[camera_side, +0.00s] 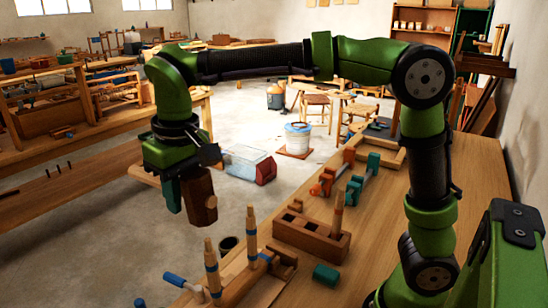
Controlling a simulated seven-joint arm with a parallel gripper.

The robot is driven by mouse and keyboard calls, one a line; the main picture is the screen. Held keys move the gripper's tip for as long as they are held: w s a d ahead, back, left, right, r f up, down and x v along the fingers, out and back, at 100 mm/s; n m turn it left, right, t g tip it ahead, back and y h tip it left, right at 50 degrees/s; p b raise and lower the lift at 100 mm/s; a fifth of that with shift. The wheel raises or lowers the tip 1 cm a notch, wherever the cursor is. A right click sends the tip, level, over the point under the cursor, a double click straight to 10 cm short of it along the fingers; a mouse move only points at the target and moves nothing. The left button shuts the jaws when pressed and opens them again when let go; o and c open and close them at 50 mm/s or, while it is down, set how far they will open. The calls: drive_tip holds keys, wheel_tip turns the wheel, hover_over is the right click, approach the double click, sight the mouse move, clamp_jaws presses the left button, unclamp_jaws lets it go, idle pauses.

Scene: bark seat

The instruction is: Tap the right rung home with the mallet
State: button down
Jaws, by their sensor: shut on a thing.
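My gripper (178,188) hangs at the left of the picture, shut on the mallet (201,194). Below and to the right, two upright turned wooden rungs with dark blue bands stand in a wooden piece at the bench's front. The right rung (251,238) is nearer the picture's middle, and the left rung (212,270) is lower. The mallet appears apart from both. How deep each rung sits is not clear.
A wooden block with square holes (312,236) holds an upright stick (338,212). Blue-handled clamps (186,283) lie at the front edge, with a teal block (326,275) nearby. Red and teal clamps (335,178) lie farther back. A dark cup (229,245) stands behind the rungs.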

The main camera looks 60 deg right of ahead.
drive_tip(key=shift+f, duration=0.1)
idle(0.9)
drive_tip(key=shift+r, duration=1.95)
drive_tip(key=shift+d, duration=0.1)
